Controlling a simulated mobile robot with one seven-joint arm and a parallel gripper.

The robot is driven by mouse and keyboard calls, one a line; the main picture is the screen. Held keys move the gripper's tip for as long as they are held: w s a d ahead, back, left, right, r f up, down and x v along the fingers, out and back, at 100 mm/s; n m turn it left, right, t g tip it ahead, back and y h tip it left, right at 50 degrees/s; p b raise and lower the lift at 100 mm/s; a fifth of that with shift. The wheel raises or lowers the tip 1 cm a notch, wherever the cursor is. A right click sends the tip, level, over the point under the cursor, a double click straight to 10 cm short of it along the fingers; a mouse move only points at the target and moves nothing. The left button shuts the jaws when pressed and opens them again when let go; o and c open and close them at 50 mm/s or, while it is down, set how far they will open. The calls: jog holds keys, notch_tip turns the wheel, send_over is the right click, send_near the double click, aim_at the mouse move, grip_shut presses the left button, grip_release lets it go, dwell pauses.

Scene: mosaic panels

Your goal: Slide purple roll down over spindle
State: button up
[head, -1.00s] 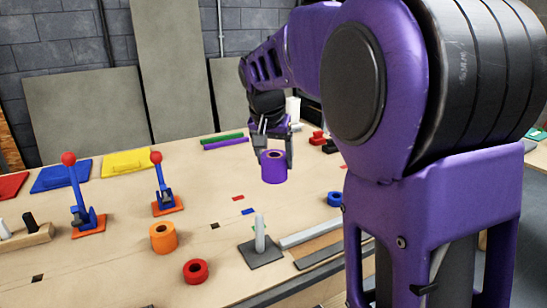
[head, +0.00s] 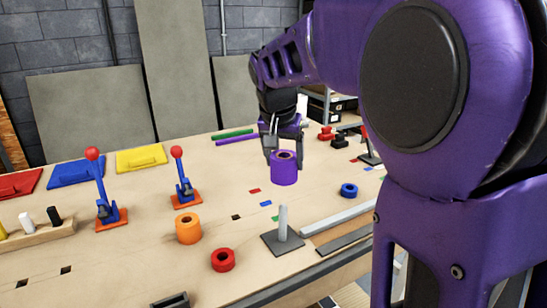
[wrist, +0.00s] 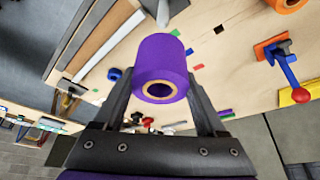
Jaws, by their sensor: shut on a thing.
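The purple roll (head: 284,170) is a short cylinder with a tan-rimmed hole, held above the table in the head view. My gripper (head: 284,150) is shut on it. In the wrist view the purple roll (wrist: 161,68) sits between the two dark fingers of my gripper (wrist: 160,98). The spindle (head: 283,222) is a light grey upright post on a dark square base (head: 284,245), with nothing on it. In the head view it stands below the roll and nearer the camera. In the wrist view the roll partly covers that area.
An orange roll (head: 189,229), a red roll (head: 223,260) and a blue roll (head: 349,190) rest on the table around the spindle. Two toggle levers with red knobs stand left, one on this orange base (head: 187,200). A grey bar (head: 340,219) lies right of the spindle.

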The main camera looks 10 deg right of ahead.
jog(key=shift+f, duration=0.1)
jog(key=b, duration=0.5)
send_over(282, 218)
jog(key=w, duration=0.1)
jog(key=shift+d+f, duration=0.15)
jog(key=shift+f, duration=1.3)
jog(key=shift+d+f, duration=0.1)
jog(key=shift+f, duration=1.3)
jog(key=shift+f, duration=0.4)
jog(key=shift+f+b, duration=2.7)
jog(key=shift+f, duration=0.85)
jog(key=shift+f+b, duration=0.55)
jog(key=shift+f, duration=1.9)
jog(key=o, duration=1.4)
